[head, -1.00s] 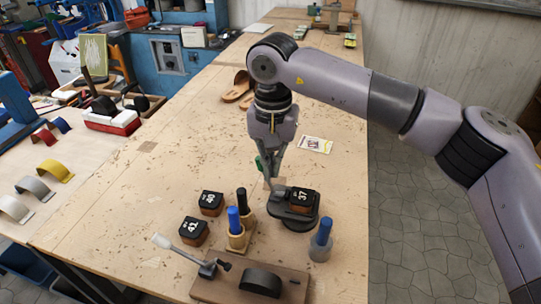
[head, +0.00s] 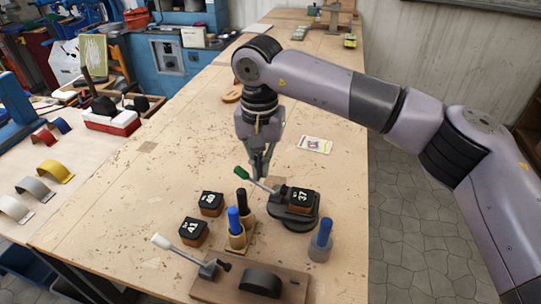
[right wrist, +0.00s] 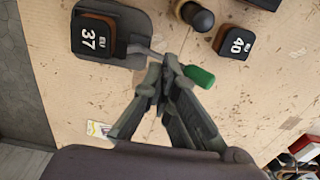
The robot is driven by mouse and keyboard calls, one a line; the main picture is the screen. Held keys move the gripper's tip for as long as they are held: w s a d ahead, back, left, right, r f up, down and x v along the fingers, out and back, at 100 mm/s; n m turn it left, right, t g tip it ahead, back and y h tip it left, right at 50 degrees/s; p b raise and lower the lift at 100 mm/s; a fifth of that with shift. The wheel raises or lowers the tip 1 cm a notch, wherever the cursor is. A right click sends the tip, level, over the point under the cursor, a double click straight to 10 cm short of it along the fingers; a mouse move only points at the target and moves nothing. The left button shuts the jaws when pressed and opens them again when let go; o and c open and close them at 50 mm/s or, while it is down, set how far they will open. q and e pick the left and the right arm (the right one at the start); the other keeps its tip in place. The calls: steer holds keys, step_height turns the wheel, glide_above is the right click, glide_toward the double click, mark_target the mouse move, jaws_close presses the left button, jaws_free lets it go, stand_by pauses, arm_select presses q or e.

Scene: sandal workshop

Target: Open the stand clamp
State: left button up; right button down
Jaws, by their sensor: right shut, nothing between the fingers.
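The stand clamp is a lever with a green handle (head: 241,173) on a dark round stand (head: 296,222). Its metal arm leans out to the left from the stand. A dark block marked 37 (head: 301,200) sits on the stand. My right gripper (head: 261,172) is shut and empty, close beside the lever and just right of the green grip. In the right wrist view its closed fingertips (right wrist: 170,66) are next to the green handle (right wrist: 199,76); contact cannot be told. The block marked 37 (right wrist: 93,39) shows there too. My left gripper is not in view.
Blocks 40 (head: 211,203) and 41 (head: 194,232) and a holder with blue and black handled tools (head: 236,236) stand left of the stand. A white-handled clamp (head: 181,248) on a board is in front. The table beyond is mostly clear.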

step_height(320, 180, up, 7)
steer(key=d+p, duration=0.1)
steer(key=p, duration=0.2)
steer(key=shift+s+r+p, duration=0.15)
steer(key=shift+r+p, duration=0.05)
steer(key=shift+p, duration=0.2)
steer(key=shift+d, duration=0.1)
